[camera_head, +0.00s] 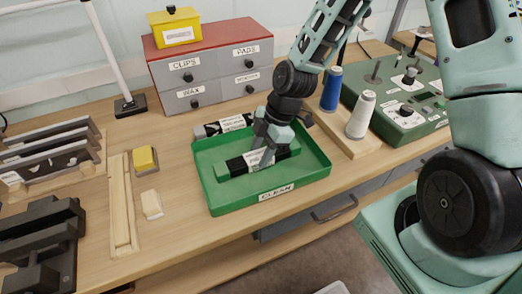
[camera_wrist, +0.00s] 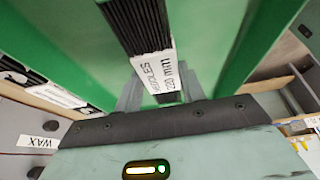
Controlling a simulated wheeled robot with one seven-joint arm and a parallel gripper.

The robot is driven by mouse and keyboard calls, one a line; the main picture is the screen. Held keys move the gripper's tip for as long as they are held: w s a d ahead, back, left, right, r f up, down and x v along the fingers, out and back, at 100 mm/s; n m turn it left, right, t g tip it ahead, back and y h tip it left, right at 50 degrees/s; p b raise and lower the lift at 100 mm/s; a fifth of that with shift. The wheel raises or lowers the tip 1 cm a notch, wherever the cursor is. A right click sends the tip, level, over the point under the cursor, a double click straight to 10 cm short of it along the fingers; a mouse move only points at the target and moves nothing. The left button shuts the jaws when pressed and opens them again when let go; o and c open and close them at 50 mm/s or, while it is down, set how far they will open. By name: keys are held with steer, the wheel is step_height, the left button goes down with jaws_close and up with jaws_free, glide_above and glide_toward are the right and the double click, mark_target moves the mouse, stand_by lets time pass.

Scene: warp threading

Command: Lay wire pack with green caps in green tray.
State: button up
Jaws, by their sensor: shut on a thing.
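The green tray (camera_head: 225,205), labelled CLEAN, stands on the bench in the head view; its green surface fills much of the wrist view (camera_wrist: 225,30). The wire pack (camera_head: 236,166) is a black bundle with a white label and a green cap at its left end. It lies lengthwise within the tray's walls; I cannot tell whether it touches the floor. In the wrist view the pack (camera_wrist: 135,22) runs up from between my fingers. My gripper (camera_head: 264,158) is shut on it around the label, pointing down into the tray. My gripper hides part of the pack.
Another black wire pack (camera_head: 222,126) lies behind the tray. A grey drawer unit (camera_head: 215,75) with a yellow box (camera_head: 174,30) on top stands at the back. Blue (camera_head: 331,90) and white (camera_head: 361,115) spools stand right. A wooden channel (camera_head: 122,205) and yellow block (camera_head: 145,160) lie left.

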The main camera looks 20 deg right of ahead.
steer(key=shift+f, duration=0.15)
steer(key=o, duration=1.3)
steer(key=v, duration=1.2)
steer(key=s+a+r+m+h, duration=0.1)
steer(key=s+a+r+m, duration=0.1)
steer(key=s, duration=0.4)
steer(key=s+a+r+m+h, duration=0.1)
steer(key=s+a+r+m, duration=0.1)
steer(key=s+a+m, duration=0.3)
steer(key=s+a+r+m+h, duration=0.1)
steer(key=s+a+r+m, duration=0.2)
steer(key=s, duration=0.6)
steer(key=shift+a+h, duration=0.35)
steer(key=shift+h, duration=0.05)
